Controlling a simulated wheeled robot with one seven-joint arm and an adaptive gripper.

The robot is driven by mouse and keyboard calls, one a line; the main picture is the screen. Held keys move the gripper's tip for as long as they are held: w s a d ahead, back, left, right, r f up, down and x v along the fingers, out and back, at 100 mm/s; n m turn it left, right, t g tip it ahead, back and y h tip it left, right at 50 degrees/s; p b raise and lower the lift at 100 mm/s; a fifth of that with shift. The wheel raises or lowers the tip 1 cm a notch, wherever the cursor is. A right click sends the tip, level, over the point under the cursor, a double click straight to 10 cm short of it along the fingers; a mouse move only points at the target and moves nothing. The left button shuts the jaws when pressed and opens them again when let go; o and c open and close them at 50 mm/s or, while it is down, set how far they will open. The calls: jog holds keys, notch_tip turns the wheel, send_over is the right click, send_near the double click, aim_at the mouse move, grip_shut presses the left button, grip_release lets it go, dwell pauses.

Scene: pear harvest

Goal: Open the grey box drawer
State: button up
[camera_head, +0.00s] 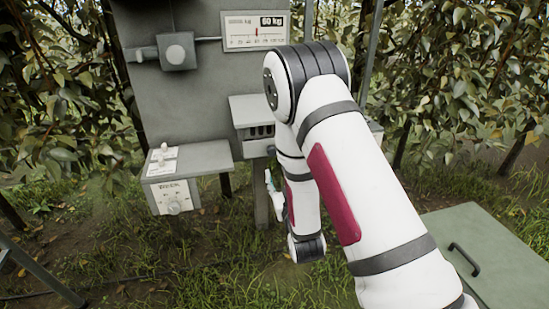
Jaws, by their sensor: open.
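A grey box (251,108) with a slotted front is fixed low on the grey upright panel, left of my arm. My arm covers its right part, and I cannot make out a drawer handle on it. My gripper (270,186) is small and partly hidden at the far side of my arm, below the grey box and apart from it. It is open, and I see nothing held in it.
A grey panel (200,85) carries a 60 kg scale display (254,31). A grey-green lid (510,262) with a black handle (464,259) lies lower right.

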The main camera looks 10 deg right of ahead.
aim_at(272, 153)
jog(key=w, duration=1.2)
jog(key=shift+w+d, duration=0.3)
jog(key=shift+w, duration=0.1)
grip_shut()
